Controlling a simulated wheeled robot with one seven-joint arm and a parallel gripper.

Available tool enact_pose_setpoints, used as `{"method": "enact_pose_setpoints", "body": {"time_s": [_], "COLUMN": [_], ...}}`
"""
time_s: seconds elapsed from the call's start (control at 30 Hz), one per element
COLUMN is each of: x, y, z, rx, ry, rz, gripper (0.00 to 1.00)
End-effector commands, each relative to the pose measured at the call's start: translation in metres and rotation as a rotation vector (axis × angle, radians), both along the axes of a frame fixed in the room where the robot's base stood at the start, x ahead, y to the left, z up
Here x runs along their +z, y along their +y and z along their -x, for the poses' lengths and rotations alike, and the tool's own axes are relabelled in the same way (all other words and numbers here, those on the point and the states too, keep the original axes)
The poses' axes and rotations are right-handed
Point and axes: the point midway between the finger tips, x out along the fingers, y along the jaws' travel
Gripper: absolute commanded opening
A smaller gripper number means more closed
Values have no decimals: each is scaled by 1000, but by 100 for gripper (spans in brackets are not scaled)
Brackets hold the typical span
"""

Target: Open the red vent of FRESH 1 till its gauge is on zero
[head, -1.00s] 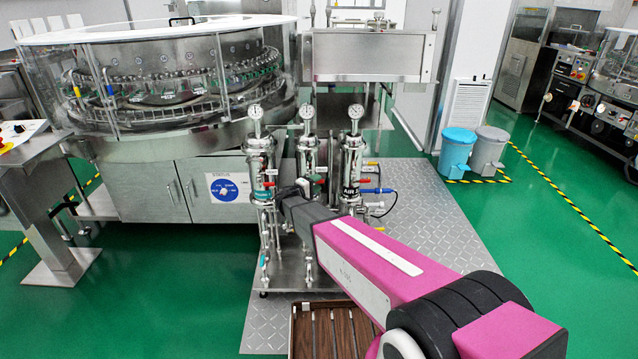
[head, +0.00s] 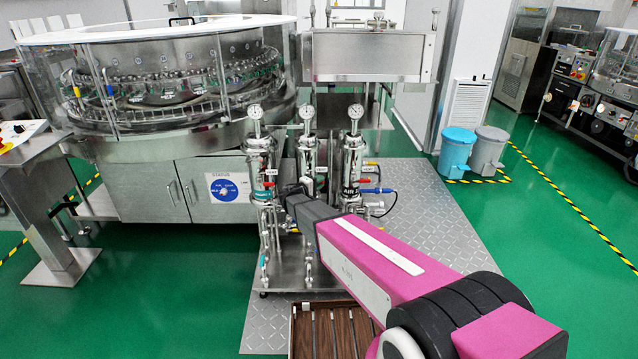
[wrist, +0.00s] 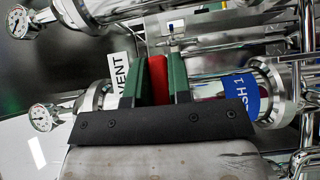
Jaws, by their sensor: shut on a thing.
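The leftmost of three upright steel housings (head: 260,160) has a round white gauge (head: 254,112) on top.
The middle housing (head: 307,155) and right housing (head: 352,165) stand close by, with red-handled valves and pipes. A steel washer cabinet (head: 185,190) is behind to the left. A ribbed metal plate (head: 430,220) lies on the green floor at right, mostly clear.

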Motion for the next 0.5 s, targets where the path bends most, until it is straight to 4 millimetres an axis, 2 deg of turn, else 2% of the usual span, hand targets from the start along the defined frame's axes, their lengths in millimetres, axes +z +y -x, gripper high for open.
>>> {"method": "enact_pose_setpoints", "body": {"time_s": [0.27, 0.5], "x": [-6, -16], "y": [0, 3], "z": [1, 1], "rx": [-1, -1], "ry": [-5, -12], "rz": [-136, -348], "gripper": [0, 0]}}
